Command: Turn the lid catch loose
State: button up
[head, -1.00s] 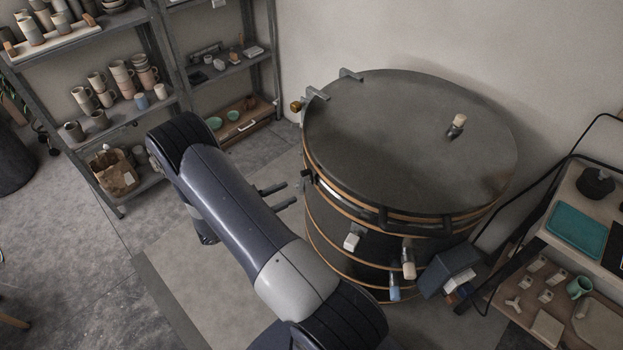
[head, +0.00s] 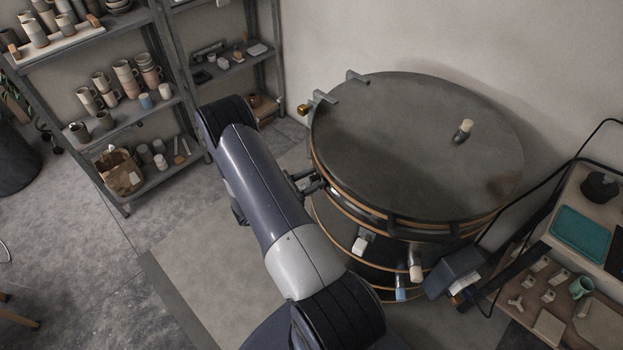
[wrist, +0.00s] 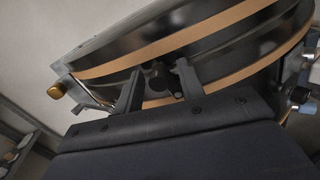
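The round dark kiln (head: 400,150) has a broad flat lid with a dark band below it. My gripper (head: 310,183) is at the kiln's left front side, just below the lid rim. In the wrist view, my gripper's two fingers (wrist: 159,70) stand apart on either side of a small dark knob (wrist: 160,77), which looks like the lid catch. Gaps show between the knob and the fingers, so my gripper is open around it and not clamped. In the head view, the catch is hard to tell from the fingers.
A brass knob (head: 303,109) and grey hinge brackets sit at the lid's back left. A pale plug (head: 463,131) stands on the lid. A dark control box (head: 455,271) juts from the kiln's front right. Shelves with pottery stand at left; a worktable is at right.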

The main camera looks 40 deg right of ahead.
grip_shut()
jog(key=shift+w+f+b, duration=0.1)
jog(key=shift+b, duration=0.25)
jog(key=shift+w+d+f+n+b, duration=0.1)
jog(key=shift+w+n+b, duration=0.05)
jog(key=shift+n+b, duration=0.35)
jog(key=shift+w+f+n+b, duration=0.1)
jog(key=shift+n+b, duration=0.3)
jog(key=shift+n, duration=0.2)
jog(key=n, duration=0.1)
jog(key=n+b, duration=0.1)
jog(key=w+n+b, duration=0.1)
jog(key=shift+d+f, duration=0.1)
jog(key=shift+f, duration=0.15)
jog(key=n, duration=0.2)
jog(key=f+n+b, duration=0.1)
jog(key=w+n+y+b, duration=0.1)
jog(key=n, duration=0.1)
jog(key=shift+d+f+n, duration=0.1)
jog(key=shift+f+n, duration=0.05)
jog(key=shift+n, duration=0.15)
jog(key=n, duration=0.1)
jog(key=f+n, duration=0.1)
jog(key=n+g+b, duration=0.1)
jog(key=n, duration=0.1)
jog(key=shift+w+f, duration=0.15)
jog(key=shift+f, duration=0.1)
jog(key=shift+f+n, duration=0.1)
jog(key=shift+n, duration=0.2)
